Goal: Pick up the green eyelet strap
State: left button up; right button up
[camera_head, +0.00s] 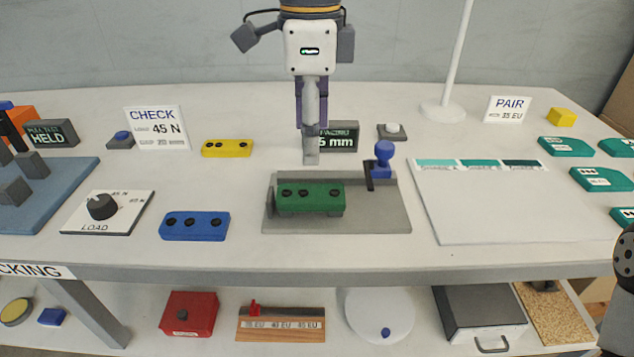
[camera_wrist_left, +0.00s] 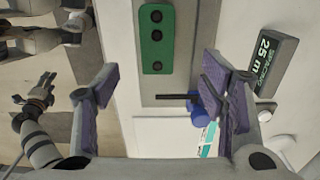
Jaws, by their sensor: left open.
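The green eyelet strap (camera_head: 310,196), a rounded block with a row of dark holes, lies on a grey fixture plate (camera_head: 385,217). My left gripper (camera_head: 310,158) points down from above, behind and above the strap in the head view. In the left wrist view its two fingers (camera_wrist_left: 160,90) are wide apart with nothing between them.
A blue-knobbed post (camera_head: 383,158) stands on the plate, right of the strap. A spacing display (camera_head: 341,136) stands behind it. A blue strap (camera_head: 194,226) and a yellow strap (camera_head: 226,148) lie to the left. A white sheet (camera_head: 500,215) lies to the right.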

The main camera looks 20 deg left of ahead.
aim_at(311, 193)
pick_arm(q)
jog(key=f, duration=0.9)
jog(key=shift+s+a+f, duration=0.1)
jog(key=shift+s+f, duration=0.05)
jog(key=shift+s, duration=0.1)
jog(key=c, duration=1.1)
